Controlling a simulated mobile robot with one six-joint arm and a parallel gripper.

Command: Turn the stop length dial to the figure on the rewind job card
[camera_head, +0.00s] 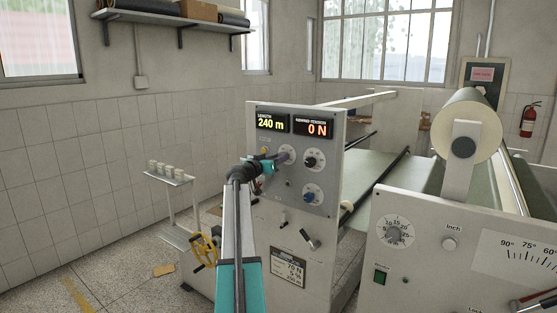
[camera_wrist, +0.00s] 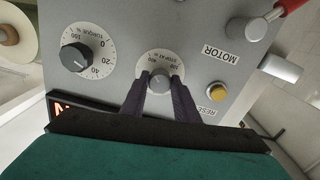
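The stop length dial (camera_wrist: 159,67) is a small white-ringed dial with a grey knob, on the grey control panel (camera_head: 330,180). In the wrist view, the two dark fingers of my gripper (camera_wrist: 159,78) close in on either side of its knob, with little or no gap. In the head view my gripper (camera_head: 277,160) is at the panel's left side and partly covers this dial. The rewind job card (camera_head: 288,268) is low on the panel; it shows 70 N, 5 % and a bottom line in metres too small to read surely. The length display (camera_head: 271,123) reads 240 m.
The torque dial (camera_wrist: 88,50) and a yellow reset button (camera_wrist: 217,92) sit close beside the stop dial. A motor switch with a red handle (camera_wrist: 291,6) is further right. A tension display (camera_head: 311,128) reads 0 N. A yellow handwheel (camera_head: 205,250) stands at lower left.

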